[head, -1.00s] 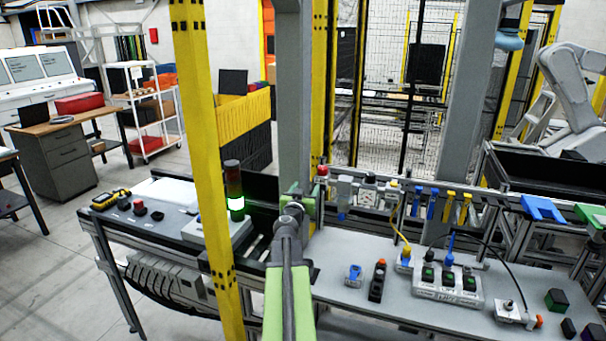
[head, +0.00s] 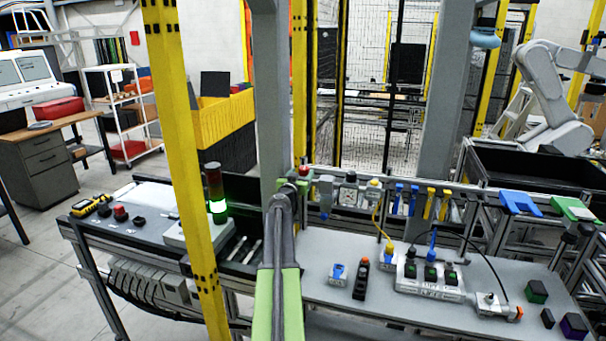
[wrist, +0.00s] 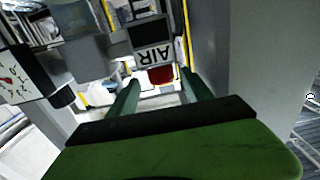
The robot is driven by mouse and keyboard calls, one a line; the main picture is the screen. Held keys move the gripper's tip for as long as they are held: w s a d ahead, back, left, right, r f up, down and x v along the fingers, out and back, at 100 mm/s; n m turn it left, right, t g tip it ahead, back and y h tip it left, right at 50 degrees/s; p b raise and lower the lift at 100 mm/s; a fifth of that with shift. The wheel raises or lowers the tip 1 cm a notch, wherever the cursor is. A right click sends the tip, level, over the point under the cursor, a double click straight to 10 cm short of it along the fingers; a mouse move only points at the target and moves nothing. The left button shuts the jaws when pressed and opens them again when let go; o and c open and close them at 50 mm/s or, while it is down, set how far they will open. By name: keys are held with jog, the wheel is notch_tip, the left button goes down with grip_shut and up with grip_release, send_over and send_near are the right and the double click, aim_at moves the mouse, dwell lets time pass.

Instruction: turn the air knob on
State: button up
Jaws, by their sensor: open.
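The air knob (wrist: 160,75) is red and sits beside a label reading AIR (wrist: 155,55), which appears upside down in the wrist view. In the head view a small red knob (head: 303,170) shows at the left end of the rail, just above my gripper (head: 292,188). In the wrist view my gripper (wrist: 159,79) is open, with one green finger on each side of the red knob. I cannot tell whether the fingers touch it. The knob's turn position is not clear.
A dial gauge (wrist: 15,80) is at the left of the wrist view. A grey post (head: 270,110) stands close beside my gripper. A grey bench (head: 330,250) holds connectors and a switch box (head: 430,285). A yellow post (head: 180,150) stands to the left.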

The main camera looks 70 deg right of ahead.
jog(key=shift+w+d, duration=0.1)
jog(key=shift+d, duration=1.1)
jog(key=shift+c, duration=0.3)
